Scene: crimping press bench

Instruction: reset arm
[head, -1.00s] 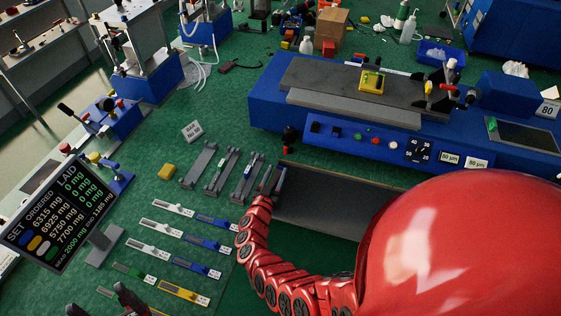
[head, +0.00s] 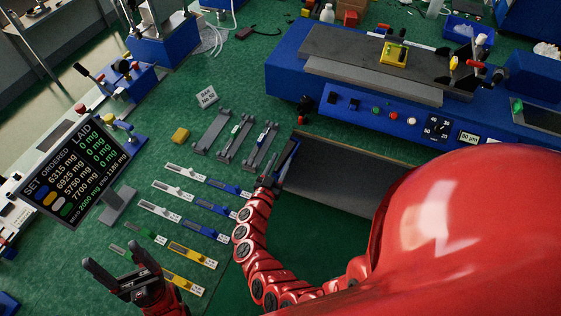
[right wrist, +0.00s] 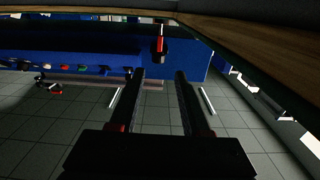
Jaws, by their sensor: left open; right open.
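My left gripper (head: 121,264) is at the lower left of the head view, its two dark fingers spread and empty. It is in front of the rows of labelled strips. My right arm, red and segmented, curves up the middle of the head view. Its gripper (head: 271,181) is small and dark there, close to the rightmost grey stand, and contact cannot be told. In the right wrist view the right gripper (right wrist: 159,76) has its two dark fingers apart with nothing between them. A red and black knob (right wrist: 160,47) shows beyond them.
A blue machine (head: 350,105) with a yellow block (head: 393,54) stands at the back right. Several grey stands (head: 236,138) and labelled strips (head: 186,210) lie on the green bench. A display (head: 65,180) stands at left. A dark tray (head: 335,187) lies beside my right arm.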

